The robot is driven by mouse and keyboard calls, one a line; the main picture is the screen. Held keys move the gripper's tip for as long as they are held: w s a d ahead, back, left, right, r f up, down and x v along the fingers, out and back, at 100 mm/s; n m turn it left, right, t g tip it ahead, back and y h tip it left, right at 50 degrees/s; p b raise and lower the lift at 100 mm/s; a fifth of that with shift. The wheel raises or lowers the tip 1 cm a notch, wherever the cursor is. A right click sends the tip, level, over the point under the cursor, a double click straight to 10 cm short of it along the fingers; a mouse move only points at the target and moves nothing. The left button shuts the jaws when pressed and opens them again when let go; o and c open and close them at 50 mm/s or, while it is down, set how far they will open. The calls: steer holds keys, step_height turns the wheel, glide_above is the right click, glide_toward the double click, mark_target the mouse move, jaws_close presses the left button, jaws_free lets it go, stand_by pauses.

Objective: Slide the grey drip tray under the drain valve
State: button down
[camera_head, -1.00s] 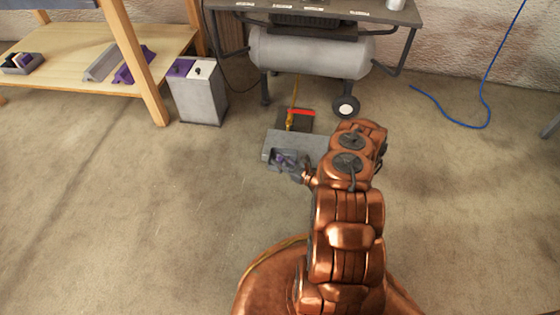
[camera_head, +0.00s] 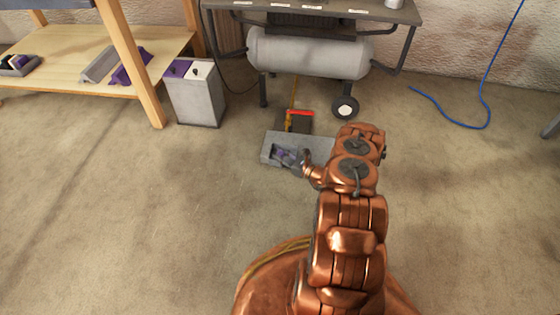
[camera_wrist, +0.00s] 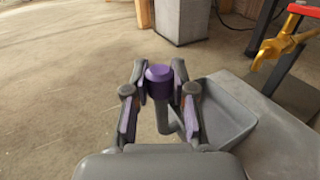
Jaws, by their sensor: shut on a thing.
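The grey drip tray (camera_wrist: 222,106) is at the right of the wrist view, beside my gripper. A bent grey stalk with a purple knob (camera_wrist: 160,83) stands at its near left side and appears to join it. My gripper (camera_wrist: 160,72) is shut on the purple knob, with a finger on each side. In the head view my gripper (camera_head: 290,156) is low over the front of the grey shape, and my arm hides its right part. The yellow drain valve (camera_wrist: 276,46) with its red handle (camera_head: 300,113) is beyond the tray, below the tank.
A grey tank (camera_head: 310,52) on legs and a wheel (camera_head: 345,107) stands behind the valve. A white and purple bin (camera_head: 197,97) stands to its left, beside a wooden shelf (camera_head: 70,55). A blue hose (camera_head: 483,110) lies at right. The floor at left is clear.

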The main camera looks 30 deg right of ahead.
steer(key=w+d+b, duration=0.5)
steer(key=w+d, duration=0.1)
steer(key=shift+w+f, duration=0.4)
stand_by(0.4)
steer(key=c, duration=0.9)
jaws_free()
steer(key=v, duration=1.2)
steer(key=shift+f, duration=0.1)
